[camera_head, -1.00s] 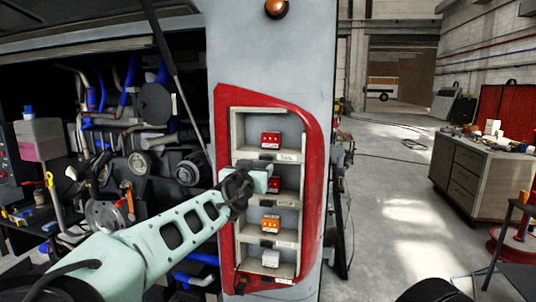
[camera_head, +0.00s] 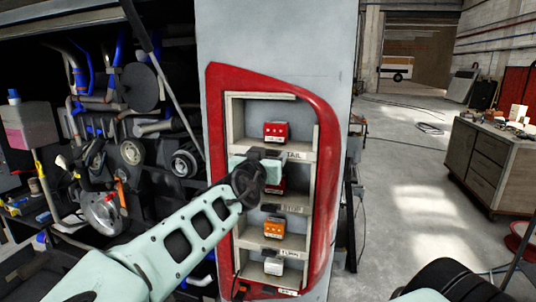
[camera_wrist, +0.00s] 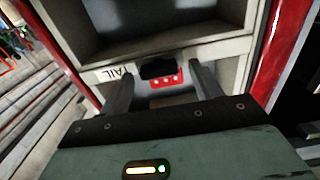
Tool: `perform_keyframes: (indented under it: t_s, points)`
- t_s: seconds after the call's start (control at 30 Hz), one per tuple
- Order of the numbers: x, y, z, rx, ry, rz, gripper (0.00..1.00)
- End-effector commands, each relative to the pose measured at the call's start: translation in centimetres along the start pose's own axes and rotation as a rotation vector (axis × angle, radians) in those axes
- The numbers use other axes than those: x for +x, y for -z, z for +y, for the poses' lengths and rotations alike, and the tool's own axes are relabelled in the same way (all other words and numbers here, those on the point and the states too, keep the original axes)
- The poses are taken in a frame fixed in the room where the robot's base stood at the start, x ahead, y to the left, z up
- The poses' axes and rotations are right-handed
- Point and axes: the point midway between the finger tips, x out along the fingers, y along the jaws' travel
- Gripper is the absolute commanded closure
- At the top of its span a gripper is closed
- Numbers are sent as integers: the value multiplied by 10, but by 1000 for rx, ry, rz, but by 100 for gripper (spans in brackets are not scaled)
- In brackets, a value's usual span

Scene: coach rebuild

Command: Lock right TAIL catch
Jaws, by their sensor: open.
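The red-framed lamp housing (camera_head: 325,165) on the grey panel holds several stacked compartments. The top one holds a red lamp unit (camera_head: 275,131) with white dots, above a lip with the TAIL label (camera_head: 296,156). A dark catch (camera_wrist: 158,67) sits on that lip beside the label, which looks upside down in the wrist view. My gripper (camera_head: 270,167) is in front of the housing just below the TAIL lip, covering part of the second compartment. In the wrist view its open fingers (camera_wrist: 160,85) stand either side of the catch and red unit, holding nothing. Whether they touch the lip cannot be told.
Lower compartments hold another red unit, an orange unit (camera_head: 274,228) and a white unit (camera_head: 273,266). An open engine bay with hoses and pulleys (camera_head: 185,162) lies left of the panel. A workbench (camera_head: 490,165) stands far right, with open floor between.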

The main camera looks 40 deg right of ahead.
Motion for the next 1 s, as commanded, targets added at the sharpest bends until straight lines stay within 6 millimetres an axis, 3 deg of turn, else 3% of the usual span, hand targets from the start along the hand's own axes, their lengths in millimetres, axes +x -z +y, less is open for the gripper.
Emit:
perform_keyframes:
  t_s: [0.17, 0.33, 0.37, 0.67, 1.0]
  points:
    - [0, 0, 0, 0, 0, 0, 36]
    - [0, 0, 0, 0, 0, 0, 78]
    - [0, 0, 0, 0, 0, 0, 81]
    - [0, 0, 0, -24, 0, 0, 81]
    - [0, 1, -1, -218, 0, 0, 81]
